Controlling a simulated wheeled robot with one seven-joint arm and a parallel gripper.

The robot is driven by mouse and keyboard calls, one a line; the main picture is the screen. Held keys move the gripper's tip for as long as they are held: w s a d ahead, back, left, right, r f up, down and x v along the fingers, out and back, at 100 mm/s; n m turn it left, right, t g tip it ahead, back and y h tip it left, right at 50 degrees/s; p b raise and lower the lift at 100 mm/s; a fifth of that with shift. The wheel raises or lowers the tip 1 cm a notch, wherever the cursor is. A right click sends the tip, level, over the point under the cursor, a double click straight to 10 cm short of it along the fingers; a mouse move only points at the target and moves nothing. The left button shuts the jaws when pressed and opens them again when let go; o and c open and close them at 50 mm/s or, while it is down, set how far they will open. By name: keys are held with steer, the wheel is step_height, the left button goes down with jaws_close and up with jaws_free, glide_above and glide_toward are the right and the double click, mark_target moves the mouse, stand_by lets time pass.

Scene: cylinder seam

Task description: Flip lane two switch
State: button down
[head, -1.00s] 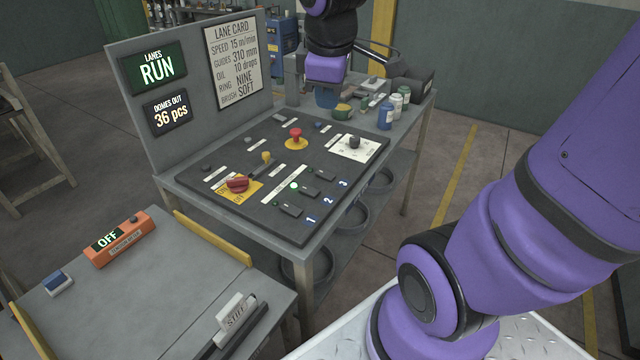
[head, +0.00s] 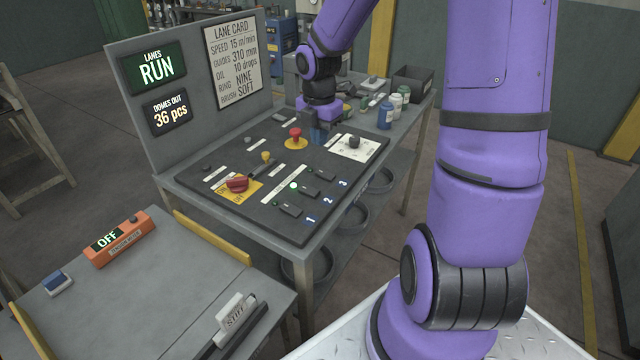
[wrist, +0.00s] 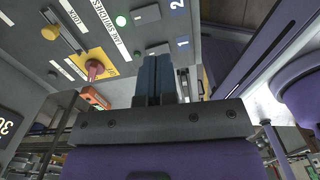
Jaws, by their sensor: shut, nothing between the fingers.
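The lane two switch (head: 311,190) is a small dark rocker on the black control panel (head: 240,205), beside the white numeral 2 (head: 327,199). A green lamp (head: 293,185) glows just left of it; that lamp also shows in the wrist view (wrist: 121,20). The lane one switch (head: 290,211) is nearer and the lane three switch (head: 325,175) farther. My gripper (head: 319,139) points down over the back right part of the panel, beyond the switches and apart from them. Its blue fingers (wrist: 155,80) are together and empty in the wrist view.
A red mushroom button (head: 295,133) stands left of my gripper and a dark knob on a white plate (head: 354,143) right of it. A red rotary handle (head: 237,184) is at the panel's left. Bottles (head: 385,115) stand behind right. The display (head: 155,67) reads LANES RUN.

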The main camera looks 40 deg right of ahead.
mark_target(320, 190)
steer(key=shift+w+d+f+n, duration=0.1)
steer(key=shift+w+f+n, duration=0.1)
steer(key=shift+f, duration=0.15)
steer(key=shift+w+d+f+n, duration=0.1)
steer(key=shift+f+n, duration=0.1)
steer(key=shift+f, duration=0.1)
step_height(320, 190, down, 14)
stand_by(0.5)
steer(key=shift+s+f, duration=0.1)
steer(key=shift+f, duration=0.1)
steer(key=shift+r, duration=0.15)
stand_by(0.4)
steer(key=shift+r, duration=0.65)
